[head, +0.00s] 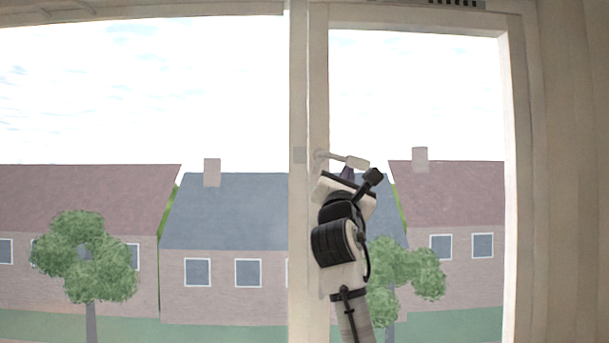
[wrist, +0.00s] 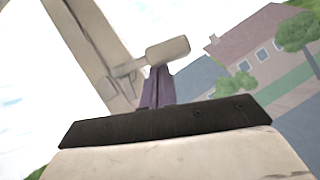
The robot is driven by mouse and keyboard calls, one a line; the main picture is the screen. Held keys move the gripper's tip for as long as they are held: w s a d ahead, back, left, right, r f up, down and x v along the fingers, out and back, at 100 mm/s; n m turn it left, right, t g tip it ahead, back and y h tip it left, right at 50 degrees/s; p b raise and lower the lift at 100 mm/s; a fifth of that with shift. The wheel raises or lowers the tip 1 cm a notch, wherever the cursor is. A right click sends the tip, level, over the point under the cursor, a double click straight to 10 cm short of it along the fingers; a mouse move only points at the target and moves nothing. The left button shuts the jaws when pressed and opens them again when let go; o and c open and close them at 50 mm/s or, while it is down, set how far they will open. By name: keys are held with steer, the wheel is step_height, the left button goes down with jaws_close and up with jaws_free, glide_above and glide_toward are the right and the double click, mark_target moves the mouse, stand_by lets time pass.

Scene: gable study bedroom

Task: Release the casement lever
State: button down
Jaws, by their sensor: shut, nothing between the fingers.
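The casement lever (head: 354,162) is a pale handle on the window frame's upright. It points right from its pivot and dips slightly in the head view. In the wrist view the lever (wrist: 166,50) is a cream grip on a thin neck. My gripper (head: 347,170) is just below the lever's grip. Its purple fingers (wrist: 157,86) are shut together and empty, with the tips at the underside of the lever. I cannot tell whether they touch it. Part of the frame's upright is hidden behind my arm in the head view.
The window's middle upright (head: 298,230) stands left of my arm, with a large pane to its left. The right-hand pane is bounded by a side jamb (head: 515,200) and a wall (head: 570,180). Houses and trees show outside through the glass.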

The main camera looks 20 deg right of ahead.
steer(key=n, duration=0.1)
steer(key=d+r+n+t+y+p, duration=0.1)
steer(key=shift+s+r+n+p, duration=0.2)
steer(key=shift+n+p, duration=0.1)
stand_by(0.6)
